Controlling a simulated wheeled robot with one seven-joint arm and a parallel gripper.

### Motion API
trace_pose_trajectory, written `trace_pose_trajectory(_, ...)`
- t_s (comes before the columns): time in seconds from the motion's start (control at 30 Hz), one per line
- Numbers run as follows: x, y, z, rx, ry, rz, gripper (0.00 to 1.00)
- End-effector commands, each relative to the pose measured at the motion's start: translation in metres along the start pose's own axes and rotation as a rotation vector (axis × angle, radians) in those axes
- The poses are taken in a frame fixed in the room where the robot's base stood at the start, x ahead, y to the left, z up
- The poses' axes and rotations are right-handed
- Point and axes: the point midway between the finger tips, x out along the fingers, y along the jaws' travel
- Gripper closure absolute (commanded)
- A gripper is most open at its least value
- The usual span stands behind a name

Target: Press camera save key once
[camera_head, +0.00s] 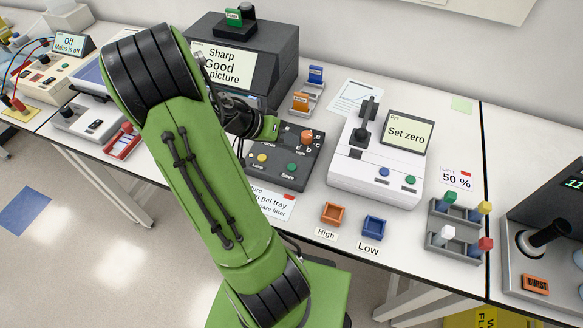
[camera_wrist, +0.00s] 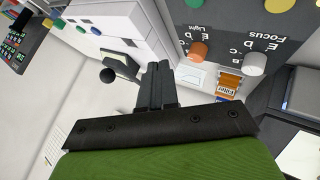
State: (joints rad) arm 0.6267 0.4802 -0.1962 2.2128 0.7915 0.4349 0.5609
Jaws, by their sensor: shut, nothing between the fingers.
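The camera's dark control panel (camera_head: 279,150) stands on the bench with an orange knob, a few coloured keys and a green save key (camera_head: 289,168) above the printed word "Save". Behind it, the camera screen (camera_head: 224,65) reads "Sharp Good picture". In the wrist view a green key (camera_wrist: 193,3), likely the save key, is cut by the top edge. My gripper (camera_wrist: 156,84) is shut and empty, with its fingers apart from the panel, left of the orange knob (camera_wrist: 197,52) in that view. In the head view my arm hides part of the panel and the fingertips are unclear.
A white instrument (camera_head: 376,170) reading "Set zero", with a black upright part, stands right of the panel. Orange (camera_head: 333,214) and blue (camera_head: 374,228) trays lie in front. An orange filter holder (camera_head: 302,103) is behind the panel.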

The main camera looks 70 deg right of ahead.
Motion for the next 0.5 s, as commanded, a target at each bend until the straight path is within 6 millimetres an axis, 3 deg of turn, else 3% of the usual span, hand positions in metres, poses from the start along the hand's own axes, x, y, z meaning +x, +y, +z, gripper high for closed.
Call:
trace_pose_trajectory(0.33, 0.042, -0.03, 0.03, 0.0, 0.0, 0.0, 1.0)
trace_pose_trajectory(0.5, 0.052, -0.038, 0.038, 0.0, 0.0, 0.0, 1.0)
